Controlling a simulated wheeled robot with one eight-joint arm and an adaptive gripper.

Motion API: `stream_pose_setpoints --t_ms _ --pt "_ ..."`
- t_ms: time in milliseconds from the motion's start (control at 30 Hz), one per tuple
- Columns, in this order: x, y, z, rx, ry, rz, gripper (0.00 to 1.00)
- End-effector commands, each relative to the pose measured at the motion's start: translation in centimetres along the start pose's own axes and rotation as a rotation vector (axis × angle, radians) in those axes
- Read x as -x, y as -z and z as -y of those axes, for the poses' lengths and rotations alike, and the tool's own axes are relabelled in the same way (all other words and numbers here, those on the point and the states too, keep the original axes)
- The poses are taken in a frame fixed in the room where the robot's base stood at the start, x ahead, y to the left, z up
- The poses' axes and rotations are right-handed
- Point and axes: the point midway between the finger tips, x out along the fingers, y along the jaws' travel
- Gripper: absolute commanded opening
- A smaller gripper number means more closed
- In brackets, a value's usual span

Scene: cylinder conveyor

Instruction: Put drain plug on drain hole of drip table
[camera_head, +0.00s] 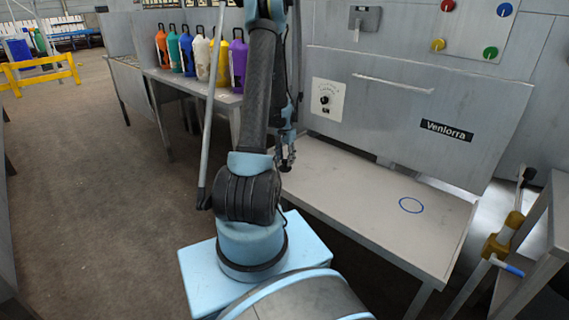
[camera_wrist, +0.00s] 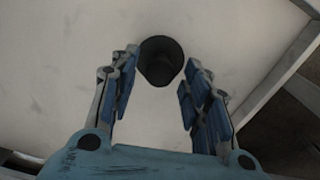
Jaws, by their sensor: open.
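A dark, round, cup-like shape (camera_wrist: 161,61) shows against a pale surface in the wrist view. It looks like the drain plug, but I cannot rule out a hole. My gripper (camera_wrist: 162,70) is open and empty, with one blue-padded finger on each side of the shape's near end. In the head view my gripper (camera_head: 287,163) points down at the left end of the grey table (camera_head: 345,190) under the "Venlorra" panel. I cannot make out the dark shape there. A blue ring outline (camera_head: 411,205) marks the right part of this tabletop. I see no clear drain hole in the head view.
Several coloured bottles (camera_head: 203,58) stand on a bench at the back left. A grey panel (camera_head: 410,115) with a knob rises behind the table. A frame with a yellow-brown valve (camera_head: 503,235) stands at the right. The floor at the left is open.

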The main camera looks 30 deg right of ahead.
Motion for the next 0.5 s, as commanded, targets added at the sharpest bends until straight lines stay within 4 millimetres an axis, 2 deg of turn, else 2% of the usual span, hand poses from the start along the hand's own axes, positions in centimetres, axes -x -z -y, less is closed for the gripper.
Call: stream_pose_setpoints --t_ms 500 --pt "7.4 -0.1 0.0 0.0 0.0 0.0 0.43"
